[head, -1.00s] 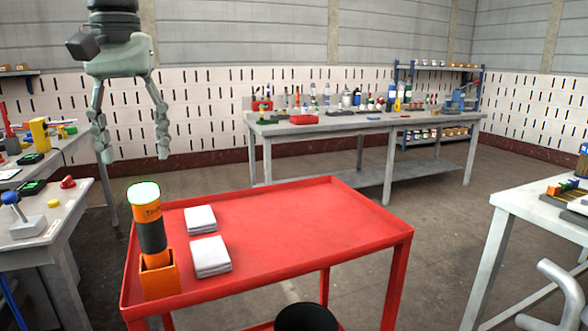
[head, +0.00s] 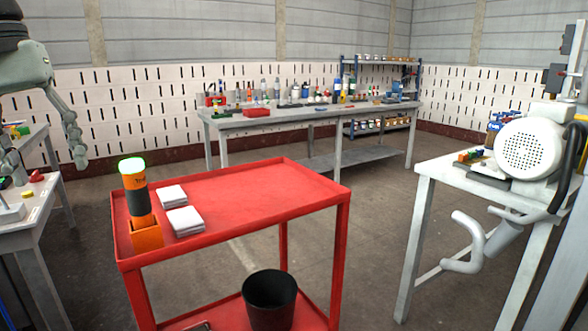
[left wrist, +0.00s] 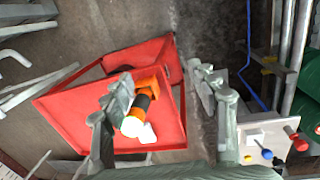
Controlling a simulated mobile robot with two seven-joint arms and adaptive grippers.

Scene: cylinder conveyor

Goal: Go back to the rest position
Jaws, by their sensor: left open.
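My left gripper (head: 44,160) is at the far left of the head view, partly cut off by the edge. Its fingers are spread with nothing between them. An orange and black cylinder (head: 139,203) with a pale, green-rimmed top stands upright in an orange holder (head: 147,236) on the left corner of the red cart (head: 262,187). In the left wrist view, the cylinder (left wrist: 142,103) shows below the open gripper (left wrist: 165,82), apart from it, with one finger covering part of the cart. My right gripper is in neither view.
Two white folded cloths (head: 180,208) lie beside the cylinder. A black bin (head: 270,299) is on the cart's lower shelf. A grey table with a white machine (head: 530,150) stands at right, a control table (head: 38,212) at left, a long workbench (head: 300,117) behind. Open floor lies between.

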